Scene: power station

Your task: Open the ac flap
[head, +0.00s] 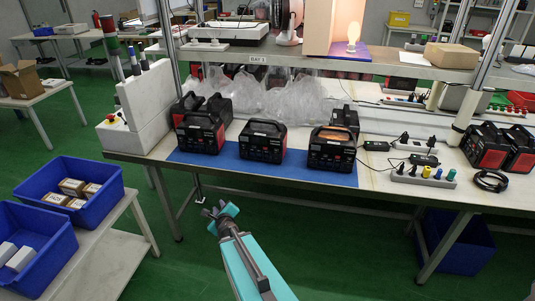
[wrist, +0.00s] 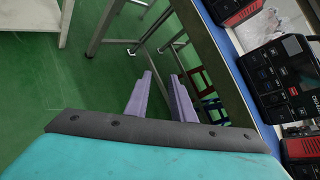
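Three black and red power stations stand in a row on a blue mat (head: 180,157) at the front of the workbench: left (head: 200,133), middle (head: 262,141) and right (head: 331,148). I cannot make out an AC flap on any of them at this size. In the wrist view, a power station's front panel with buttons and sockets (wrist: 285,78) shows at the right edge, turned sideways. My gripper (head: 221,210) is in front of the bench, below the mat's front edge and apart from the stations. In the wrist view its two purple fingers (wrist: 161,82) are parted with nothing between them.
Blue bins with boxes (head: 112,207) stand on a side table at left. Clear plastic bags (head: 285,97) lie behind the row. A shelf (head: 270,55) overhangs the bench.

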